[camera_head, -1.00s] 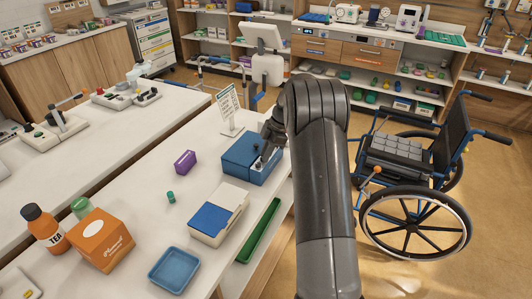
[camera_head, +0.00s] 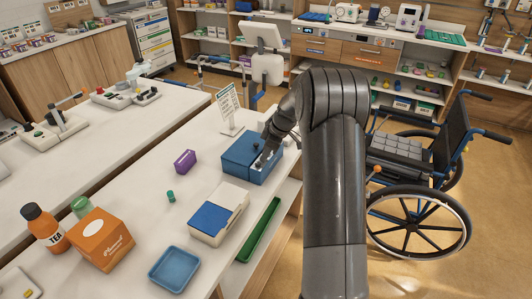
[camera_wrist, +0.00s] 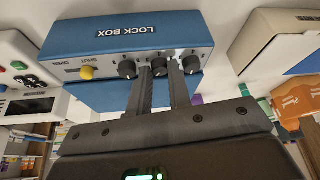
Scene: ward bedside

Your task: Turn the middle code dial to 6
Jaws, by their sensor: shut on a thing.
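The blue lock box (camera_head: 240,157) stands on the white bench, with my gripper (camera_head: 264,158) at its right-hand face. In the wrist view the lock box (camera_wrist: 125,35) shows a grey panel with three black dials in a row and a yellow knob (camera_wrist: 87,73) by the words SHUT and OPEN. The fingers of my gripper (camera_wrist: 161,72) are shut on the middle dial (camera_wrist: 159,67), one on each side. The other dials, the left one (camera_wrist: 127,69) and the right one (camera_wrist: 191,64), are outside the fingers. The dial numbers are too small to read.
A white case with a blue panel (camera_head: 210,218) stands in front of the lock box. A purple box (camera_head: 185,161), a small green cylinder (camera_head: 171,196) and a sign stand (camera_head: 228,108) are near it. A wheelchair (camera_head: 425,180) stands to the right of the bench.

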